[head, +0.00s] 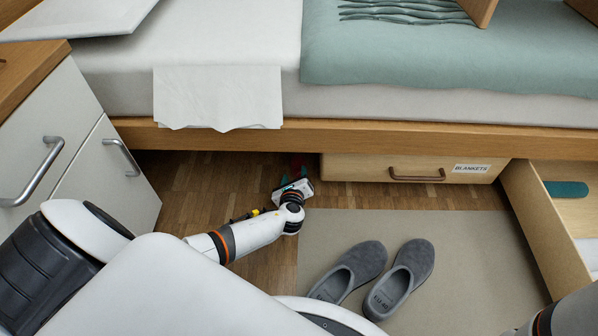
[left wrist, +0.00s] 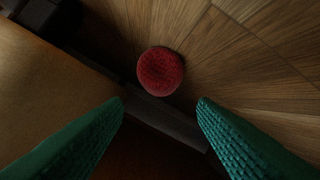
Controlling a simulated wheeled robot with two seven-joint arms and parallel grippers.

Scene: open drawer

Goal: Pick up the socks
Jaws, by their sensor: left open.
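A dark red, round, knitted bundle (left wrist: 160,71), which looks like rolled-up socks, lies on the wood floor in the left wrist view. In the head view only a small red patch (head: 298,160) of it shows, in the shadow under the bed's edge. My left gripper (head: 294,178) reaches down to the floor by the bed's edge. Its green fingers (left wrist: 160,101) are apart, with nothing between them. The bundle is just beyond the fingertips, roughly centred between them. My right gripper is not in view.
The bed's wooden rail (head: 400,139) overhangs the spot. A closed drawer labelled BLANKETS (head: 360,168) is right of it, and an open drawer (head: 545,225) stands farther right. Grey slippers (head: 350,270) lie on a beige mat (head: 460,235). A white cabinet (head: 85,130) stands left.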

